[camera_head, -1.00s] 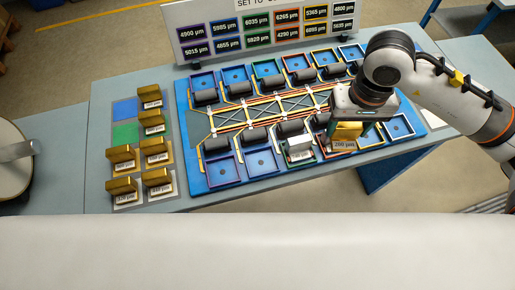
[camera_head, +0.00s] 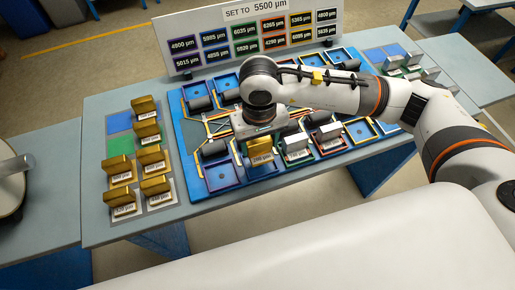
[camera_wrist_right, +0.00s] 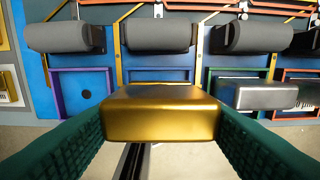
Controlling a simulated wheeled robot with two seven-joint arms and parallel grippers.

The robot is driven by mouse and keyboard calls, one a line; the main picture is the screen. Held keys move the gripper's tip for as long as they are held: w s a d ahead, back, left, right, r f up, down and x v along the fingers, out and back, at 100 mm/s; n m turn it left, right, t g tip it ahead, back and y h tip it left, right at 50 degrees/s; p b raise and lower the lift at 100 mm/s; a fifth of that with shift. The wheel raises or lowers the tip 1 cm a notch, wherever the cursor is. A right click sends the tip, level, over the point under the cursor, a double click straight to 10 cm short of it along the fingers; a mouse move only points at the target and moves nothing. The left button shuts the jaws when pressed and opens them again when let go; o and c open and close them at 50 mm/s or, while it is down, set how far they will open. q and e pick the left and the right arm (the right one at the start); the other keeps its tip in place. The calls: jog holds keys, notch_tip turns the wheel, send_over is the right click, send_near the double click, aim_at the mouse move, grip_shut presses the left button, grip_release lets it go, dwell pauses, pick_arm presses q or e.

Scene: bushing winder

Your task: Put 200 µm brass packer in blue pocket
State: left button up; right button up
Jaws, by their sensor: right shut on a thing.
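The brass packer (camera_head: 259,149), with a white label that seems to read 200 µm, is in my right gripper (camera_head: 258,141). In the right wrist view, the green fingers press both ends of the packer (camera_wrist_right: 160,115). The packer is in front of the blue-rimmed pocket (camera_wrist_right: 160,75) of the near row, lined up with its width. In the head view, the packer and gripper cover part of this pocket (camera_head: 262,171). I cannot tell whether the packer touches the pocket floor. My left gripper is not in view.
A purple-rimmed pocket (camera_head: 221,178) is empty on the left. The green pocket beside it on the right holds a silver packer (camera_head: 297,147); the red one holds another (camera_head: 330,134). Grey rollers (camera_wrist_right: 160,35) stand behind the pockets. Several brass packers (camera_head: 121,170) stand at left.

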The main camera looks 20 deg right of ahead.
aim_at(259, 152)
notch_tip(259, 152, down, 3)
jog(key=shift+s+a+f+p, duration=0.1)
jog(key=shift+p, duration=0.35)
jog(key=shift+f, duration=0.5)
jog(key=o, duration=1.1)
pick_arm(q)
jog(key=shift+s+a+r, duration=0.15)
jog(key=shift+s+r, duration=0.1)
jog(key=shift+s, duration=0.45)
pick_arm(e)
jog(key=shift+o, duration=0.2)
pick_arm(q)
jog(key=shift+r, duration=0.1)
